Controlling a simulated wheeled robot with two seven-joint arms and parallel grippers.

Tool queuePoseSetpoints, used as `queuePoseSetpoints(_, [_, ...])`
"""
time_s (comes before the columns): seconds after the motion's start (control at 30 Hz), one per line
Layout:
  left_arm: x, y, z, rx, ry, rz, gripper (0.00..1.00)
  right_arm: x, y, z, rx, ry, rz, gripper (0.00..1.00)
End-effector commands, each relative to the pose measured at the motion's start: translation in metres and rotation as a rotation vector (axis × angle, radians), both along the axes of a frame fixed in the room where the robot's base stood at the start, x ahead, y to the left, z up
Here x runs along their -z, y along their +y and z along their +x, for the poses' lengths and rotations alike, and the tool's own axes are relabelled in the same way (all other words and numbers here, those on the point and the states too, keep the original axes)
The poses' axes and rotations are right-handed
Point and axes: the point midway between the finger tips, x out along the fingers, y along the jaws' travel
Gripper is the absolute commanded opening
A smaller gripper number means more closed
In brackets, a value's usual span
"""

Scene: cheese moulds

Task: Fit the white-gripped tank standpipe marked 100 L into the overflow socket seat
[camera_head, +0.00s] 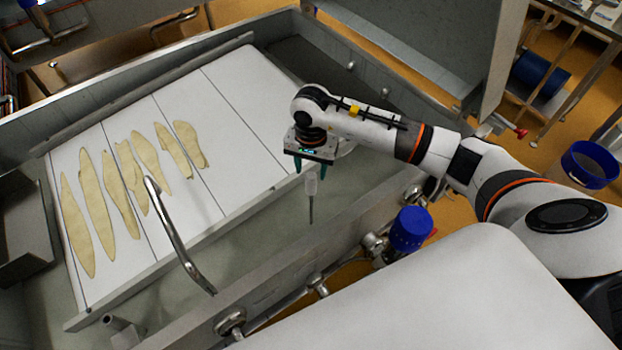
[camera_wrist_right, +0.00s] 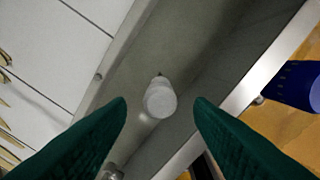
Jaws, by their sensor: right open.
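The standpipe (camera_head: 311,186) has a white grip on top and a thin grey pipe below. It stands roughly upright in the tank, right of the white board. No 100 L marking is legible, and I cannot tell what its lower end rests in. My right gripper (camera_head: 310,170) is open just above the white grip. In the right wrist view the grip's round white top (camera_wrist_right: 160,99) shows between the two green fingers, with a gap on each side. I cannot make out the overflow socket seat for certain. My left gripper is out of view.
A large white board (camera_head: 215,120) with several flat tan pieces lies across the tank. A curved metal pipe (camera_head: 178,235) rises at the near side. A blue-capped fitting (camera_head: 410,229) sits outside the tank's near wall. A short grey stub (camera_head: 120,330) shows at lower left.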

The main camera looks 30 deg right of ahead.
Motion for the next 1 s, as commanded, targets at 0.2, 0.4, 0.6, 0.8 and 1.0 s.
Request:
queuePoseSetpoints(0.2, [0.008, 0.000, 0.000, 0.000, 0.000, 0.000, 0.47, -0.040, 0.000, 0.001, -0.001, -0.003, 0.000, 0.47])
queuePoseSetpoints(0.4, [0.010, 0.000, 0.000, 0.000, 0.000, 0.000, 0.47, -0.057, 0.000, 0.000, -0.001, 0.000, 0.000, 0.47])
queuePoseSetpoints(0.6, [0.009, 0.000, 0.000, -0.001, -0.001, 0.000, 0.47, -0.059, 0.000, 0.000, 0.000, 0.001, 0.000, 0.47])
queuePoseSetpoints(0.8, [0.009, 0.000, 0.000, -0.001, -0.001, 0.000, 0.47, -0.059, 0.000, 0.000, 0.000, 0.001, 0.000, 0.47])
queuePoseSetpoints(1.0, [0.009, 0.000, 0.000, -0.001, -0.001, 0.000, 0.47, -0.058, 0.000, 0.000, 0.000, 0.001, 0.000, 0.47])
